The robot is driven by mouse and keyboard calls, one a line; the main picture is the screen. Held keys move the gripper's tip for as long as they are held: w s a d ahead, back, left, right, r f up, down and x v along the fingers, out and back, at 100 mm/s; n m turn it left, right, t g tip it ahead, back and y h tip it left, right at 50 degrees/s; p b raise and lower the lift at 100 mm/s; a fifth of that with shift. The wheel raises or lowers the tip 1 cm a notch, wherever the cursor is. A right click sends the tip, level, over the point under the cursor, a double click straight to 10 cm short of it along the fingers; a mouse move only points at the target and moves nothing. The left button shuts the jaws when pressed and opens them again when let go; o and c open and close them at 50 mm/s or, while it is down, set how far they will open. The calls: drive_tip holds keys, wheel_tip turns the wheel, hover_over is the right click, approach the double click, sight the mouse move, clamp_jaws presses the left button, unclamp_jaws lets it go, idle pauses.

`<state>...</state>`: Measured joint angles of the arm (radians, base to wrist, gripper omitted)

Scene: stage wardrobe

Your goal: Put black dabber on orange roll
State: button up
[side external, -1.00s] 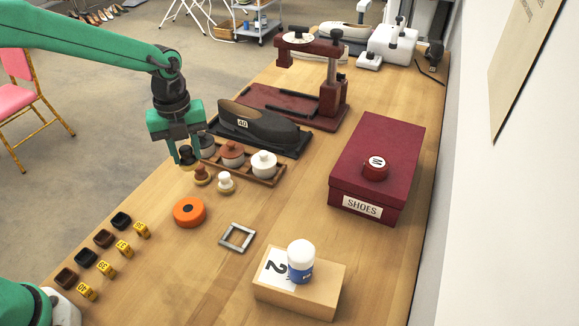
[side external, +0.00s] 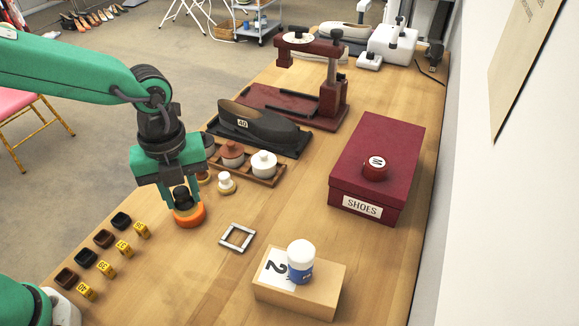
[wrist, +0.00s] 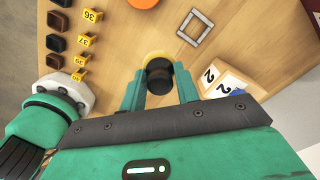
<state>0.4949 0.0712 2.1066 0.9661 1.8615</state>
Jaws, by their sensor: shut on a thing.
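The black dabber (side external: 181,194), with a black knob and yellow base, is upright between the fingers of my gripper (side external: 181,197). My gripper is shut on it; the dabber also shows between the fingers in the wrist view (wrist: 158,76). The orange roll (side external: 190,219) lies flat on the table, its upper back partly hidden by the dabber and gripper in the side view. In the wrist view the orange roll (wrist: 143,3) is cut by the top edge, beyond the dabber with wood showing between. I cannot tell the height of the gap between them.
A square metal frame (side external: 237,237) lies right of the roll. A white-topped dabber (side external: 226,183) and a wooden tray of jars (side external: 268,180) stand behind. Small dark pots (side external: 103,238) and yellow number tags (side external: 124,248) line the left. Table between frame and shoe box (side external: 375,165) is clear.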

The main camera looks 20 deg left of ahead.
drive_tip(key=shift+s+d+r, duration=0.1)
drive_tip(key=shift+s+d, duration=0.1)
drive_tip(key=shift+s, duration=0.3)
drive_tip(key=shift+s+d+r, duration=0.1)
drive_tip(key=shift+s+d, duration=0.05)
drive_tip(key=shift+s, duration=0.35)
drive_tip(key=w+a+f, duration=0.3)
drive_tip(key=w+a, duration=0.1)
drive_tip(key=w+a+f, duration=0.4)
drive_tip(key=shift+w+a+f, duration=0.1)
drive_tip(key=shift+w+a, duration=0.05)
drive_tip(key=shift+f, duration=0.1)
drive_tip(key=shift+f, duration=1.9)
drive_tip(key=shift+f, duration=0.1)
drive_tip(key=o, duration=0.9)
drive_tip(key=shift+o, duration=0.2)
